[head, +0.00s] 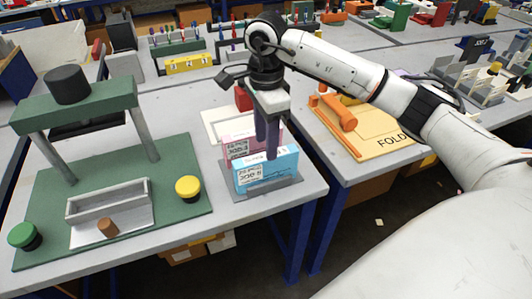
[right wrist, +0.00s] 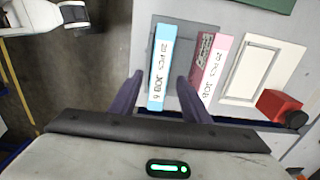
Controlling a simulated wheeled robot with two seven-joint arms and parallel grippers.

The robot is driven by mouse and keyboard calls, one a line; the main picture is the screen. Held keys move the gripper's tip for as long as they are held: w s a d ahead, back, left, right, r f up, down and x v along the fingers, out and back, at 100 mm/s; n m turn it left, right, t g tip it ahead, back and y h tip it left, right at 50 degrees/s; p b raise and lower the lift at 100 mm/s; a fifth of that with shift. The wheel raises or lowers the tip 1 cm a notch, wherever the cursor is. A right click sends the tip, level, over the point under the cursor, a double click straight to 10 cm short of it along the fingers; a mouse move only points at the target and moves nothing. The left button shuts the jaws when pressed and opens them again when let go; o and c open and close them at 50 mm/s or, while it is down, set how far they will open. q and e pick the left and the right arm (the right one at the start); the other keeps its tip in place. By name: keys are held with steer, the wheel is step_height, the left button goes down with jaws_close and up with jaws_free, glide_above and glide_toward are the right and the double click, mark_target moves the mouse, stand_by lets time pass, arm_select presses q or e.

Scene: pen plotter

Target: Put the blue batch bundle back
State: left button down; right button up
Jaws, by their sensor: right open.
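The blue batch bundle (head: 284,163) stands upright in a grey rack (head: 232,191) near the table's front right corner. My left gripper is out of view.
A green press (head: 185,225) with yellow and green buttons stands at left. Behind the bundles lie a white frame (head: 212,118) and a red block (head: 243,97). An orange-handled board marked FOLD (head: 375,145) lies right, past a gap between tables.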

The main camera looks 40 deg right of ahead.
step_height(320, 180, up, 7)
steer(key=shift+f, duration=0.15)
steer(key=shift+s+f, duration=0.1)
stand_by(0.5)
